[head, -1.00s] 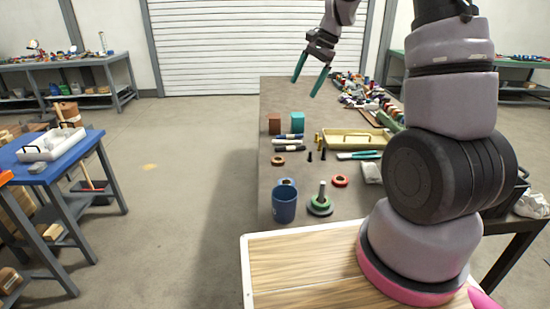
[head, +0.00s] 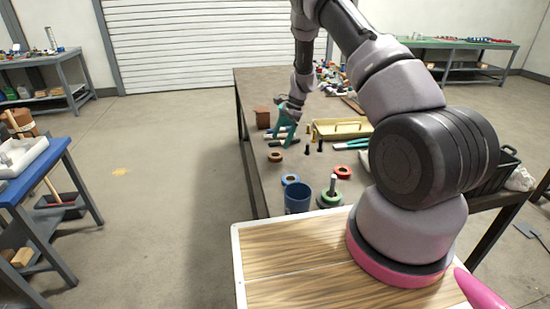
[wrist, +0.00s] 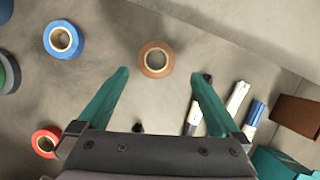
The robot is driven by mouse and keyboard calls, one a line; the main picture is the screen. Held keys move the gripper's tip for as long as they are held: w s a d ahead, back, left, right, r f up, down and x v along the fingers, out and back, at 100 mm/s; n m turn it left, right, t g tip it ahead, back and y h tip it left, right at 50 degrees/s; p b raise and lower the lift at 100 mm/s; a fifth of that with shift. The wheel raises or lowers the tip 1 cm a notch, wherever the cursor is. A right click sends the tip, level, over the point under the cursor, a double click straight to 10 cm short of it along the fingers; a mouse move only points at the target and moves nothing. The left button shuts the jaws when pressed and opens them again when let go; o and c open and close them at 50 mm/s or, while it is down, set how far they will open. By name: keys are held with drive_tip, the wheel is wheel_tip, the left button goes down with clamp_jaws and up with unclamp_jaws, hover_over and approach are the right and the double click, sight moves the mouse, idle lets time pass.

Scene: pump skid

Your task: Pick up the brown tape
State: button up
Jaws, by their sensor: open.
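The brown tape (head: 275,157) is a small ring lying flat on the grey bench, near its left edge. In the wrist view the brown tape (wrist: 156,73) lies just beyond and between the fingertips, its hole facing up. My gripper (head: 282,134) is open and empty, with teal fingers pointing down above the bench, slightly behind the tape in the head view. The two fingers also frame the tape in the wrist view (wrist: 160,73). No contact with the tape shows, and the exact height above the bench is hard to tell.
Nearby are a blue tape (head: 290,180), a red tape (head: 343,172), a blue mug (head: 298,201) and a green ring on a spindle (head: 329,200). Markers (wrist: 236,98), a brown block (head: 262,117) and a yellow tray (head: 343,130) lie close to the gripper. Bare bench surrounds the tape.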

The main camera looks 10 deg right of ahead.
drive_tip(key=x, duration=0.6)
drive_tip(key=shift+s+d+f, duration=0.15)
drive_tip(key=shift+s+f, duration=0.05)
drive_tip(key=shift+s, duration=0.05)
